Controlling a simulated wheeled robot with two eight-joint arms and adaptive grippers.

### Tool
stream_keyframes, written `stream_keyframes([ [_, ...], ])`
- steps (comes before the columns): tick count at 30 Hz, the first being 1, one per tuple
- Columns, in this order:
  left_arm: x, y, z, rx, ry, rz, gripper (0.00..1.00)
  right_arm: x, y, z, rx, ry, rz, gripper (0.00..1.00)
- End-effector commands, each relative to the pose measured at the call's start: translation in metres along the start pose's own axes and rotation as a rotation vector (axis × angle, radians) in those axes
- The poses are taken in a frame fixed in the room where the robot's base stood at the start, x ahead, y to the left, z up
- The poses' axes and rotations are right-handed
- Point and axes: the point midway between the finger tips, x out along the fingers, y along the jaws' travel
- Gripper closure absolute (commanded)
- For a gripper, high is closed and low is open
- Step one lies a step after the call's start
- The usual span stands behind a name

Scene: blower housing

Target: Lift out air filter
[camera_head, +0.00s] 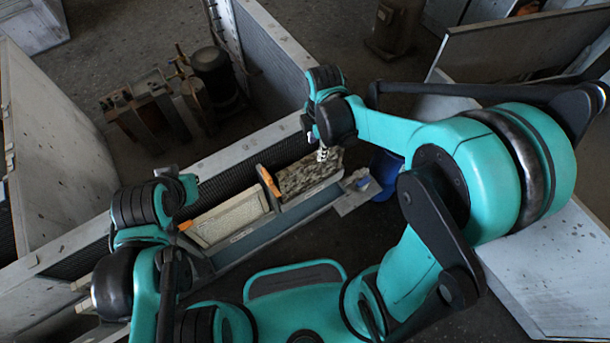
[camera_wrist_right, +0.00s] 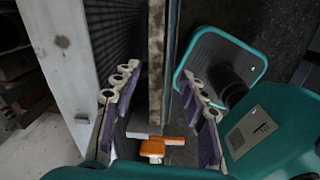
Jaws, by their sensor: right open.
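A dirty, mottled grey-brown air filter (camera_head: 312,172) stands in a long metal frame beside the housing wall in the head view. A cleaner beige filter (camera_head: 228,217) is to its left in the same row. My right gripper (camera_head: 323,154) is at the dirty filter's upper edge. In the right wrist view its open fingers (camera_wrist_right: 160,120) flank the filter's thin brown edge (camera_wrist_right: 156,60), with gaps on both sides. An orange piece (camera_wrist_right: 153,148) lies low between the fingers. My left arm is over the left end of the row; its fingertips are hidden.
An orange handle (camera_head: 268,181) sits between the two filters. The housing's metal wall (camera_head: 270,45) rises behind my right gripper. A blue container (camera_head: 385,175) stands right of the frame. A motor-like unit (camera_head: 212,78) is farther back.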

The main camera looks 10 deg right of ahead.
Motion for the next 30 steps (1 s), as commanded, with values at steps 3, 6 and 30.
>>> stream_keyframes([
  [3,0.001,0.0,0.001,0.0,0.0,0.0,1.0,0.015,0.005,-0.003,-0.121,0.006,-0.039,0.57],
  [6,0.003,0.0,0.002,0.0,0.0,0.0,1.0,0.024,0.005,-0.004,-0.163,0.008,-0.051,0.57],
  [30,0.032,0.0,0.023,0.0,0.0,0.0,1.0,0.097,0.002,-0.008,-0.163,0.008,-0.05,0.57],
])
